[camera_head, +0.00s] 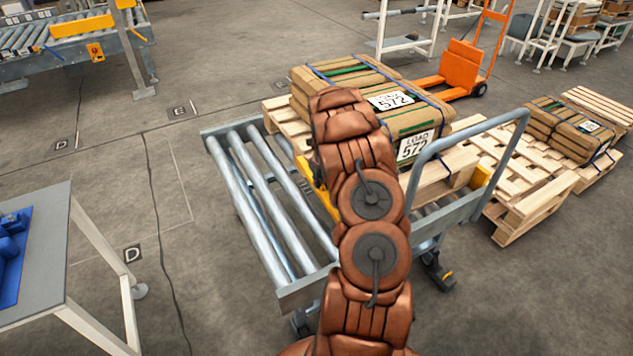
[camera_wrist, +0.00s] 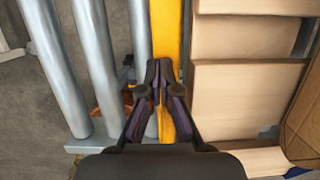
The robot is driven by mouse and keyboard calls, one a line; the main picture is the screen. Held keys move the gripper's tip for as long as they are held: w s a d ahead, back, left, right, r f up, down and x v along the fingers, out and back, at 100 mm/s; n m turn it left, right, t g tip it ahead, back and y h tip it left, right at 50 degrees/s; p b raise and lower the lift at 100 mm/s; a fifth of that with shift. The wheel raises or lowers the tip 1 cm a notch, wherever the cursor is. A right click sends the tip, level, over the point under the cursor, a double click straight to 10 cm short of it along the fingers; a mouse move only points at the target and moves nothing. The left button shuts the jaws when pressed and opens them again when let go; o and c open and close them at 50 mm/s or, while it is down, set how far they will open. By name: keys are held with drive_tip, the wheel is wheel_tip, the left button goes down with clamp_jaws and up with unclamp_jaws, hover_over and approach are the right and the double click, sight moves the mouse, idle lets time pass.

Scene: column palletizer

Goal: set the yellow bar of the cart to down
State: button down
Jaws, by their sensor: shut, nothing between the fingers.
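The cart (camera_head: 294,296) has a grey frame, bare rollers on its left part, and a tall blue-grey handle. Its yellow bar (camera_head: 329,203) runs across the rollers, beside the near edge of the loaded pallet; my arm covers much of it. In the wrist view the yellow bar (camera_wrist: 168,30) runs from the top edge down behind my fingers, between rollers and pallet slats. My gripper (camera_wrist: 158,68) is shut and empty, with its fingertips over the bar. I cannot tell whether they touch it, nor clearly whether the bar is up or down. In the head view my arm hides the gripper.
The wooden pallet (camera_head: 278,119) on the cart bears strapped boxes (camera_head: 430,115) labelled 572. Another pallet (camera_head: 528,205) stands at right, near an orange pallet truck (camera_head: 462,67). A table (camera_head: 50,240) stands at left. Floor between table and cart is clear.

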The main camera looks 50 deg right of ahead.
sight(316, 190)
drive_tip(key=b+x, duration=0.1)
drive_tip(key=x, duration=0.3)
drive_tip(key=shift+s, duration=0.15)
drive_tip(key=shift+a+f, duration=0.15)
drive_tip(key=shift+f, duration=0.05)
drive_tip(key=shift+a+f, duration=0.1)
drive_tip(key=shift+f, duration=0.05)
drive_tip(key=w+d+b+v, duration=0.1)
drive_tip(key=w+v, duration=0.2)
drive_tip(key=v, duration=1.1)
drive_tip(key=shift+w+d+r+b, duration=0.2)
drive_tip(key=shift+d+r+b, duration=0.15)
drive_tip(key=shift+r, duration=0.35)
drive_tip(key=shift+s, duration=0.1)
